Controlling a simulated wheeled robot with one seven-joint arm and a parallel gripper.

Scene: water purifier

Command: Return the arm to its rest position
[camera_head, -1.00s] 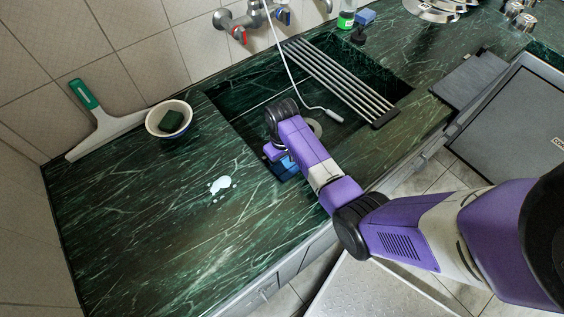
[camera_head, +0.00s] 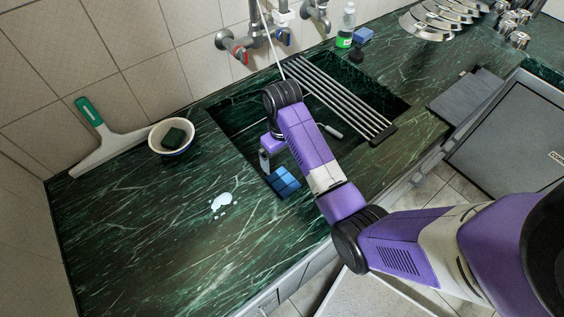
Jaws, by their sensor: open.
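My purple and white arm reaches from the lower right over the front edge of the green marble counter (camera_head: 120,245). My gripper (camera_head: 266,163) hangs over the near left corner of the sink (camera_head: 235,112). It is open, and nothing shows between its fingers; the arm partly hides it. A blue block-like thing (camera_head: 284,182) lies just below and to the right of the gripper, apart from it as far as I can tell.
A bowl with a dark green sponge (camera_head: 172,137) and a squeegee (camera_head: 105,140) stand at the left back. A white spill (camera_head: 222,202) is on the counter. A metal rack (camera_head: 340,97) spans the sink below the taps (camera_head: 260,38). A soap bottle (camera_head: 346,25) stands behind.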

